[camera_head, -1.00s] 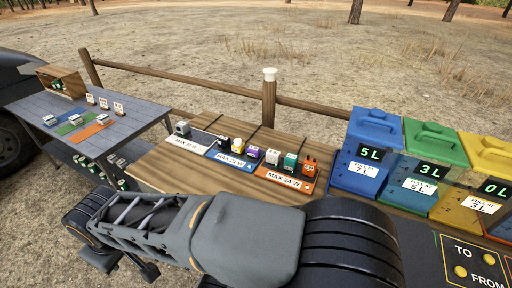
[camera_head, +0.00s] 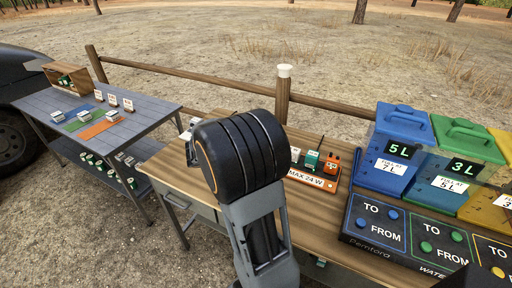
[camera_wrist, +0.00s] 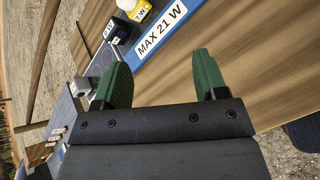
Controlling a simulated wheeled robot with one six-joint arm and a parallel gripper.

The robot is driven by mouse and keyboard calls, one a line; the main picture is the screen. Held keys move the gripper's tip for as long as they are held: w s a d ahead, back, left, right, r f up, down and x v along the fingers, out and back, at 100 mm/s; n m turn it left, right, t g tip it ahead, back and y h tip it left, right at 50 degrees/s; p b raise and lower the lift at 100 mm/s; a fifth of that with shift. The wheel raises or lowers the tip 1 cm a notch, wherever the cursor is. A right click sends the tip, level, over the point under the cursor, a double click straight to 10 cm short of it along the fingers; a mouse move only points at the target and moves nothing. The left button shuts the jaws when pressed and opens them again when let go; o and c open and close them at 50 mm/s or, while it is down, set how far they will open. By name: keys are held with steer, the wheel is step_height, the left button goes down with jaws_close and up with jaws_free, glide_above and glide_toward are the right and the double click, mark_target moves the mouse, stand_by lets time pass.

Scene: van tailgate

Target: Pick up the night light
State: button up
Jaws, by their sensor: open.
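Several small devices stand in coloured strips on the wooden table (camera_head: 190,160); I cannot tell for sure which is the night light. In the head view my arm hides the gripper and the middle of the table.
A green device (camera_head: 311,160) and an orange device (camera_head: 332,162) stand on the orange MAX 24 W strip (camera_head: 312,180). Blue (camera_head: 392,150) and green (camera_head: 455,165) bins stand at the right. A grey table (camera_head: 145,103) stands at the left. A wooden fence (camera_head: 180,75) runs behind.

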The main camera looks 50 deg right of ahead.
steer(key=w+d+f+n, duration=0.1)
steer(key=d+f+n, duration=0.1)
steer(key=w+d+f+n+t+h, duration=0.1)
steer(key=w+d+f+n, duration=0.1)
steer(key=d+n, duration=0.1)
steer(key=w+d+f+n+h+b, duration=0.1)
steer(key=w+d+f+n, duration=0.1)
steer(key=shift+w+d+f+n+t, duration=0.1)
steer(key=shift+d+f+n+t, duration=0.05)
steer(key=shift+d+n+t, duration=0.2)
steer(key=x, duration=0.7)
steer(key=shift+w, duration=0.1)
steer(key=shift+p+x, duration=0.7)
steer(key=shift+x, duration=2.6)
steer(key=c, duration=0.7)
steer(key=shift+c, duration=0.2)
